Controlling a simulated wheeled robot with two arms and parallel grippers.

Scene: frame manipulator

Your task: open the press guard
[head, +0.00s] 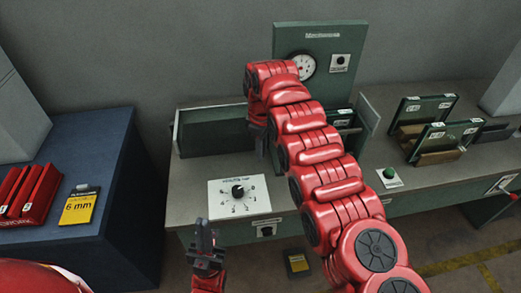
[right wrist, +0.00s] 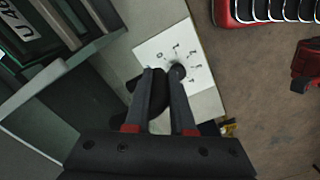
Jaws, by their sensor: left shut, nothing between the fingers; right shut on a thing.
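The press (head: 290,40) is a green upright panel with a gauge at the back of the bench. A low green-framed enclosure (head: 215,130), which looks like its guard, stands in front, partly hidden by my right arm. My right gripper (head: 262,148) points down at the enclosure's front. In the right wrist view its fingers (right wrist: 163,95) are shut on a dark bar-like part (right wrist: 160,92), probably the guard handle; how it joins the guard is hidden. My left gripper (head: 206,232) is shut and empty, pointing up before the bench's front edge.
A white dial plate (head: 225,198) with a black knob lies on the bench (head: 190,180) and also shows in the right wrist view (right wrist: 190,55). A green button (head: 389,175) and green-framed racks (head: 440,140) are to the right. A blue cabinet (head: 100,150) stands left.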

